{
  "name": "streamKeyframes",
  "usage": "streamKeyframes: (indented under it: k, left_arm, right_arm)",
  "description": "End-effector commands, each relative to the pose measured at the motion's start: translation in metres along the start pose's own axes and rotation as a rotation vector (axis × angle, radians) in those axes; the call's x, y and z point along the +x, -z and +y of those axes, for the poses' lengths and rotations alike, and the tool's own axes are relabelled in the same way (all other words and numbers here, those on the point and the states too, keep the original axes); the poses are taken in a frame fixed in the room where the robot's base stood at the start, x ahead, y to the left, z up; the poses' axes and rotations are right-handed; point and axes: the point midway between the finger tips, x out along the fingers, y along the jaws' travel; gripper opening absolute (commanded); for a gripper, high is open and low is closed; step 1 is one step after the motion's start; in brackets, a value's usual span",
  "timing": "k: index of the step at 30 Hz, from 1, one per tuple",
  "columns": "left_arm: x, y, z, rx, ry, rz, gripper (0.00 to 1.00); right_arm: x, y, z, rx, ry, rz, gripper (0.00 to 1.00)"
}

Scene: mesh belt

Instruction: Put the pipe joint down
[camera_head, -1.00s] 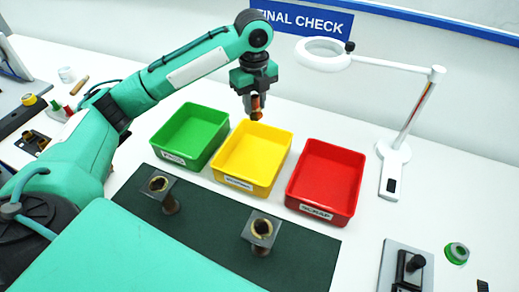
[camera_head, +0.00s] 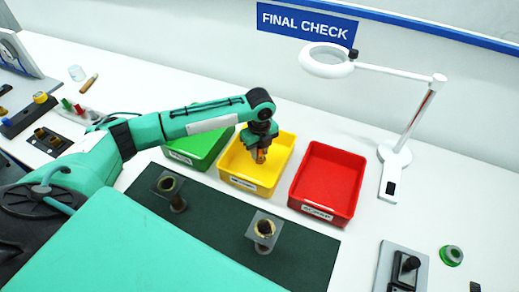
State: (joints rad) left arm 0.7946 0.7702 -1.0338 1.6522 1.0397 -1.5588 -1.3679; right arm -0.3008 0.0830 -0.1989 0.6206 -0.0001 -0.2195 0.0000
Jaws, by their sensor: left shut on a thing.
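My left gripper (camera_head: 261,150) reaches in from the left and points down into the yellow bin (camera_head: 284,152). It is shut on the pipe joint (camera_head: 261,156), a small copper-coloured piece that shows just below the fingers. The joint is inside the outline of the bin; I cannot tell whether it touches the floor. The green bin (camera_head: 190,158) stands to the left, partly hidden by my arm. The red bin (camera_head: 328,176) stands to the right and looks empty. My right gripper is not in view.
A white magnifier lamp (camera_head: 394,155) stands right of the red bin. A grey fixture (camera_head: 403,268) is at the front right.

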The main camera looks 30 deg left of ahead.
Motion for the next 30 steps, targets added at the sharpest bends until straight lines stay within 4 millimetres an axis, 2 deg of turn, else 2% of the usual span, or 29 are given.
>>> streamKeyframes:
  k: [3, 11, 12, 15, 24, 30]
  left_arm:
    - [0.006, -0.001, 0.0, -0.001, 0.001, 0.0, 0.0]
    - [0.008, 0.0, 0.0, -0.001, 0.001, 0.0, 0.0]
    - [0.009, 0.0, 0.0, 0.0, 0.0, 0.0, 0.3]
    - [0.009, 0.0, 0.0, 0.0, 0.001, 0.0, 0.5]
    - [0.007, -0.001, 0.0, 0.0, 0.001, -0.001, 0.5]
    - [-0.012, -0.001, -0.001, 0.001, 0.004, -0.001, 0.5]
  right_arm:
    - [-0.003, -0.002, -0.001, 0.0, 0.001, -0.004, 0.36]
    - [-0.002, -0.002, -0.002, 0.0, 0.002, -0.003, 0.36]
    - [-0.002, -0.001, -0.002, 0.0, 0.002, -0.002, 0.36]
    - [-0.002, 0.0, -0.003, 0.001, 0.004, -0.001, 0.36]
    - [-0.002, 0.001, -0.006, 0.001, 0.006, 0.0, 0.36]
    - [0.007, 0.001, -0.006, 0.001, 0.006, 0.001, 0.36]
